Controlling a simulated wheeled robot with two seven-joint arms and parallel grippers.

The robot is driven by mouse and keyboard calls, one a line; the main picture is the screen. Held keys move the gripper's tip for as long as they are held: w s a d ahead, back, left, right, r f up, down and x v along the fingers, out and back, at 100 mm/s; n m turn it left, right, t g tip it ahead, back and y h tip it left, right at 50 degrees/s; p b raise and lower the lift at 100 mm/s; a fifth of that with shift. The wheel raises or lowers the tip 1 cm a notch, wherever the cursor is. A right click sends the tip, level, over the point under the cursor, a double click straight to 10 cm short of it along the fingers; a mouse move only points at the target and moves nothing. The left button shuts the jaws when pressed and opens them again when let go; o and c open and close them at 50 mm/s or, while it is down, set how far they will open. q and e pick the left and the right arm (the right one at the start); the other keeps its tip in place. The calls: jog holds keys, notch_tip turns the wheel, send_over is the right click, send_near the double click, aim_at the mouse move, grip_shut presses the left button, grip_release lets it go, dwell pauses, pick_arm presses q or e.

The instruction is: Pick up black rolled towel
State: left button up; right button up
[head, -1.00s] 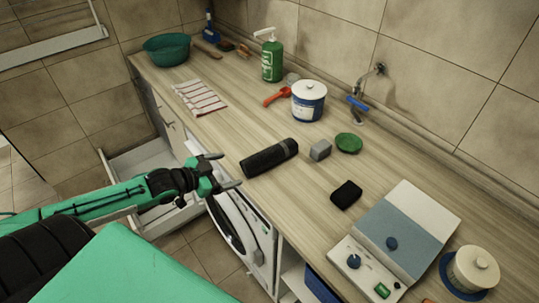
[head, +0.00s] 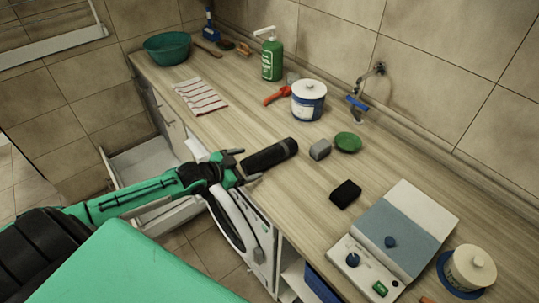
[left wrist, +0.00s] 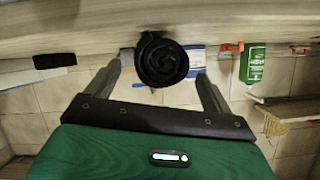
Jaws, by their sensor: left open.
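The black rolled towel (head: 270,156) lies on the wooden counter near its front edge. My left gripper (head: 242,167) is open at the towel's near left end, with its fingers pointing along the towel. In the left wrist view the towel's spiral end (left wrist: 162,62) shows between the two open fingers (left wrist: 160,85), apart from both as far as I can tell. The fingers partly hide the towel's near end in the head view. My right gripper is not in view.
A grey block (head: 320,150), a green dish (head: 348,142) and a black sponge (head: 345,194) lie right of the towel. A white tub (head: 308,100) and green pump bottle (head: 271,58) stand behind. A striped cloth (head: 201,97) lies left. An open drawer (head: 140,160) is below the counter.

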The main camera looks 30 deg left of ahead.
aim_at(257, 160)
pick_arm(q)
jog(key=shift+w+d+r, duration=0.1)
jog(key=shift+w+d, duration=0.05)
jog(key=shift+w, duration=0.25)
jog(key=p+x, duration=0.1)
jog(key=x, duration=0.2)
jog(key=shift+p, duration=0.3)
jog(key=shift+w+d+f, duration=0.2)
jog(key=shift+w+f, duration=0.05)
jog(key=shift+w, duration=0.2)
jog(key=shift+c, duration=1.4)
jog(key=c, duration=0.9)
jog(key=shift+o, duration=0.2)
jog(key=shift+r, duration=0.1)
